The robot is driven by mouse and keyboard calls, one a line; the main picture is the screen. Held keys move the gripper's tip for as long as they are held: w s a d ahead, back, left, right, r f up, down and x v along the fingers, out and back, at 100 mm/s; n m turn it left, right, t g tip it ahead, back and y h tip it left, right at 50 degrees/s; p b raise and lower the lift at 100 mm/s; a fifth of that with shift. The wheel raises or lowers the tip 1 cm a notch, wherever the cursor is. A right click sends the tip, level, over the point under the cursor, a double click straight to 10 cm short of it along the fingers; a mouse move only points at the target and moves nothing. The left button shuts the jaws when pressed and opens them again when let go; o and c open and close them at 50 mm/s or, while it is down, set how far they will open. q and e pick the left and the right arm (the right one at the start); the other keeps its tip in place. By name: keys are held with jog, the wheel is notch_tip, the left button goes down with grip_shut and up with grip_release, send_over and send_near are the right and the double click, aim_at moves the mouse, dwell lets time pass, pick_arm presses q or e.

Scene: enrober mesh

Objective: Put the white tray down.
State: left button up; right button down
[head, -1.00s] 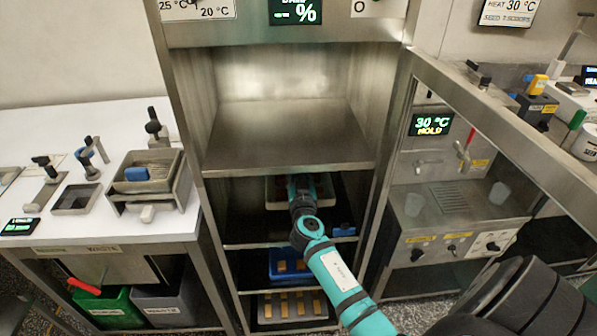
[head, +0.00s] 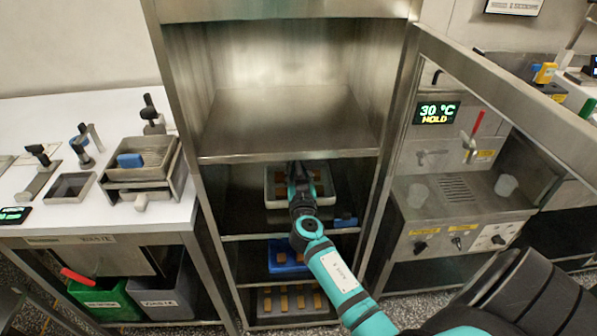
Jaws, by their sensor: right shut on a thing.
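The white tray (head: 272,199) is inside the steel cabinet, in the compartment just under the wide middle shelf. Brown bars show in it on both sides of my gripper. My right gripper (head: 299,180) reaches in from the front and is shut on the tray. The gripper and wrist cover the tray's middle and part of its near edge. I cannot tell whether the tray's underside touches the shelf below it. My left gripper is not in view.
Below are a blue tray (head: 283,262) of bars and a grey tray (head: 268,306) of bars. A blue item (head: 346,221) lies right of my wrist. The upper shelf (head: 290,130) is empty. The cabinet's open door (head: 500,100) stands at the right.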

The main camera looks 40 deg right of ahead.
jog(key=shift+s+a+f, duration=0.1)
jog(key=shift+f, duration=0.4)
jog(key=c, duration=1.3)
grip_release()
jog(key=shift+f, duration=0.2)
jog(key=shift+o, duration=0.2)
jog(key=shift+r+p, duration=0.3)
jog(key=shift+p, duration=0.05)
jog(key=shift+r+p, duration=0.4)
jog(key=shift+p, duration=0.2)
jog(key=b+v, duration=0.2)
jog(key=v, duration=0.8)
jog(key=shift+s+a+r+b, duration=0.1)
jog(key=shift+s+a+b, duration=0.1)
jog(key=shift+s+b, duration=0.2)
jog(key=shift+s+a+r, duration=0.15)
jog(key=shift+s+a, duration=0.1)
jog(key=shift+s, duration=0.1)
